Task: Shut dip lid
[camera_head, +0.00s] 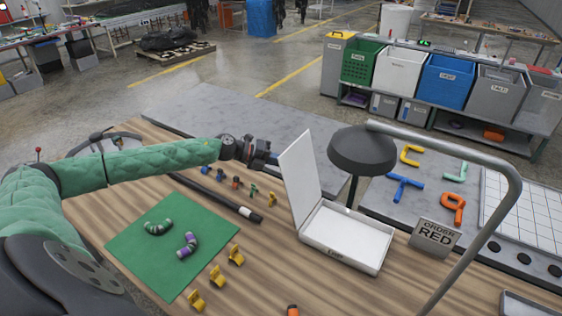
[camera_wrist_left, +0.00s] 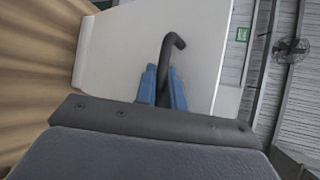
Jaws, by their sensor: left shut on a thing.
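A shallow white box (camera_head: 345,236) stands on the wooden table with a small dark label on its front. Its white lid (camera_head: 300,180) stands open, tilted up at the box's left side. My left gripper (camera_head: 274,157) is just left of the lid's upper part. In the left wrist view its blue fingers (camera_wrist_left: 164,88) are shut on a dark rod with a bent, hooked top (camera_wrist_left: 174,44). The pale lid (camera_wrist_left: 150,45) fills the view behind the rod. I cannot tell whether the rod touches the lid. My right gripper is not in view.
A black lamp-like disc (camera_head: 361,150) stands behind the box, and a grey bent pipe (camera_head: 510,210) arches at the right. An ORDER RED sign (camera_head: 435,236) is right of the box. A green mat (camera_head: 150,262) holds hose pieces, with yellow clips (camera_head: 217,277) beside it.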

